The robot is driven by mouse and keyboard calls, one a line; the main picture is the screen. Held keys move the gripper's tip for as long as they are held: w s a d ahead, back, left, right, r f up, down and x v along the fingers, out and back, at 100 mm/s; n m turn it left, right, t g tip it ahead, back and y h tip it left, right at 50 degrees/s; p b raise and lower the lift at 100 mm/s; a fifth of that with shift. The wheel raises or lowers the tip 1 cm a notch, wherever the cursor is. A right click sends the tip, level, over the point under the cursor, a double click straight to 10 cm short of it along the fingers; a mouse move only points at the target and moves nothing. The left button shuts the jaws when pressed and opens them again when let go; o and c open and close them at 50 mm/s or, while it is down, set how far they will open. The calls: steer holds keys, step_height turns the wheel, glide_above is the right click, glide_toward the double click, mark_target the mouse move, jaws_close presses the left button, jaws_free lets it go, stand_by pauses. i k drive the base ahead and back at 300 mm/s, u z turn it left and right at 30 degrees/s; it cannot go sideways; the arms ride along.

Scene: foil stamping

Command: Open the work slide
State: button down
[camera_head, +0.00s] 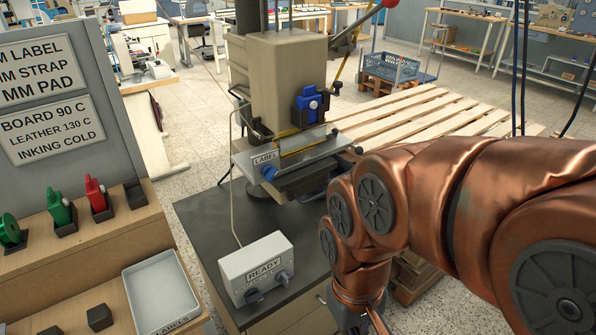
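The press (288,85) stands on a dark-topped bench, with a blue part (309,104) on its front and a red-knobbed lever (378,12) at its upper right. Under its head is the grey work slide (310,171), with a LABEL plate and a blue knob (268,173) at its left front. It appears to sit beneath the head; how far in it is I cannot tell. My copper arm comes in from the right and bends down in front of the bench, right of and below the slide.
A control box marked READY (257,269) with knobs stands on the bench's front. At left are a white LABEL tray (160,292), green and red holders (97,192) and a sign board (45,100). A slatted pallet (420,115) lies behind my arm. The bench top (205,215) left of the press is clear.

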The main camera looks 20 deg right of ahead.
mark_target(300, 181)
steer(key=z, duration=1)
steer(key=k, duration=0.9)
steer(key=u, duration=1.15)
steer(key=i, duration=0.5)
steer(key=z, duration=0.1)
